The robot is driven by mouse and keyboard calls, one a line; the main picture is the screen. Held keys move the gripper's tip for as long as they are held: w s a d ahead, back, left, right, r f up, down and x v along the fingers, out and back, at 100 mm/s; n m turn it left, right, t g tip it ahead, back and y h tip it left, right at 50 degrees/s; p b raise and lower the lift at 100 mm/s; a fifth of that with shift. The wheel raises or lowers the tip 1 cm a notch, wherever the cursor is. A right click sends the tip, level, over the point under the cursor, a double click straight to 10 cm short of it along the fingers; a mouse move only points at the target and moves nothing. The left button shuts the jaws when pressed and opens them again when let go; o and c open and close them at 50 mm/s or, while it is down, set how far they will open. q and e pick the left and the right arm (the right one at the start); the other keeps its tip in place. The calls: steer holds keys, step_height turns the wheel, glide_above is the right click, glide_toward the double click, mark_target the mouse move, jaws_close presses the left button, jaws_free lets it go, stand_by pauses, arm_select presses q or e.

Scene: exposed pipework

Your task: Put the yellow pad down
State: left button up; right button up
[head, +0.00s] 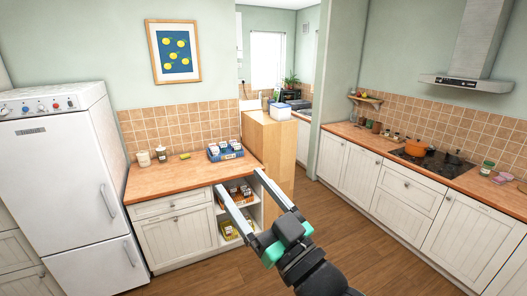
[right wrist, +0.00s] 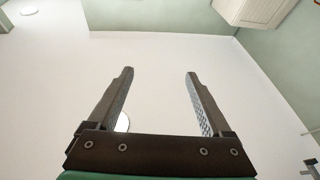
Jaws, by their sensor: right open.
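A small yellow-green pad (head: 185,156) lies on the wooden counter (head: 168,176) in the head view, near the tiled wall, right of two small jars. My right gripper (head: 238,180) is open, with nothing between its fingers, and reaches up in front of the counter's right end. It is well apart from the pad. The right wrist view shows the open, empty fingers (right wrist: 158,75) against a white surface that looks like the ceiling. My left gripper is not in view.
A blue crate (head: 226,151) of small containers stands on the counter, right of the pad. Open shelves with goods lie below it. A white fridge (head: 60,170) stands at the left. A counter with a hob and orange pot (head: 415,148) runs along the right. Floor between is clear.

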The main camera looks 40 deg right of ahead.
steer(key=s+a+r+t+y, duration=0.1)
steer(key=s+a+r+t, duration=0.1)
steer(key=s+r, duration=0.3)
steer(key=s+a+r+t+y, duration=0.2)
steer(key=s+r, duration=0.3)
steer(key=r, duration=0.6)
steer(key=shift+s+a+r+n+t, duration=0.15)
steer(key=shift+s+a+n+t, duration=0.25)
steer(key=shift+a+t, duration=0.35)
step_height(320, 180, up, 11)
steer(key=p, duration=1)
steer(key=shift+p, duration=0.4)
steer(key=shift+w, duration=0.15)
